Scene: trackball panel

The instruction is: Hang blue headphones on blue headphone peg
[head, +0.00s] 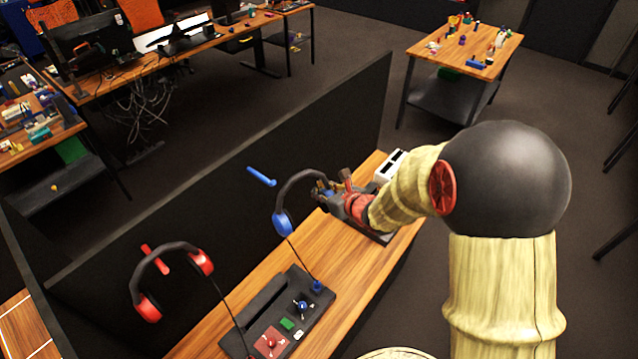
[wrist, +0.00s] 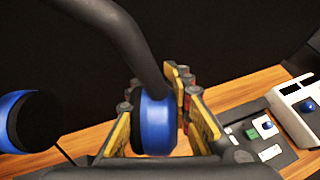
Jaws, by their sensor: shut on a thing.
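The blue headphones (head: 283,222) have a black band and blue ear cups. My gripper (head: 325,190) is shut on one ear cup and holds them up in front of the dark panel, above the wooden shelf. In the wrist view, the held blue cup (wrist: 155,125) sits between the yellow-padded fingers of my gripper (wrist: 160,130), and the other cup (wrist: 15,122) hangs free at the left. The blue peg (head: 261,176) sticks out from the panel, up and left of the headphones and apart from them. I cannot see the peg in the wrist view.
Red headphones (head: 148,307) are by a red peg (head: 155,259) on the panel at left. A black control box (head: 262,305) with red and blue trackballs sits on the wooden shelf (head: 345,262). A cable runs from the blue headphones to the box. A white-topped device (head: 392,165) stands farther right.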

